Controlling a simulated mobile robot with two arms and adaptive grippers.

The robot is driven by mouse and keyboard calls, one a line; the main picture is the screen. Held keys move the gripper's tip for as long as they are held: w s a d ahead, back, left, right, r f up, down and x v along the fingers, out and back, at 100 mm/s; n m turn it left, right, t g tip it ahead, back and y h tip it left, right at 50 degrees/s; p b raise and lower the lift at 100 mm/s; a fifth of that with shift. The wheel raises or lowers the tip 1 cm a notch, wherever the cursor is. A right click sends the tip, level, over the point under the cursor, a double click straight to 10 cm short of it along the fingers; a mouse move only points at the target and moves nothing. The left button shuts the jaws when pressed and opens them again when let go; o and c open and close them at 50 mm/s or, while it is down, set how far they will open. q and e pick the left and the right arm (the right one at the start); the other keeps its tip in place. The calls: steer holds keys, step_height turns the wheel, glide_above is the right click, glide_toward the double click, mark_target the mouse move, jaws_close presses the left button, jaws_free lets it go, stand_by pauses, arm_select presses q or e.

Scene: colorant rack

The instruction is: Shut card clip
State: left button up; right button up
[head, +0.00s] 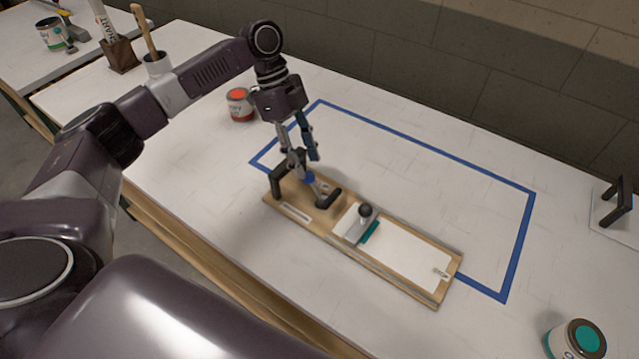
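A wooden board (453,278) lies on the white table, inside and across the lower edge of a blue tape outline. It bears a white card (408,257), a grey clip piece with a black knob (365,210), and a teal strip (370,232) beside that piece. Black handle parts stand at its left end, one upright (275,181) and one low (328,199). My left gripper (309,172) points down over this left end, between the black parts. A small blue patch shows at its fingertips. Whether it touches or holds anything is unclear. My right gripper is out of view.
A red paint can (239,105) stands behind and left of the gripper. A teal paint can (575,341) is at the lower right, and a black handle on a pale plate (615,203) at the right edge. The taped area (430,180) behind the board is clear.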

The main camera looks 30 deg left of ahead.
mark_target(311, 178)
arm_select(q)
steer(key=shift+s+d+f, duration=0.15)
steer(key=shift+s+f, duration=0.05)
steer(key=p+x, duration=0.2)
steer(key=x, duration=0.4)
steer(key=shift+s+d+f, duration=0.1)
steer(key=shift+f, duration=0.15)
steer(key=shift+s+f, duration=0.1)
steer(key=shift+c, duration=0.4)
jaws_close()
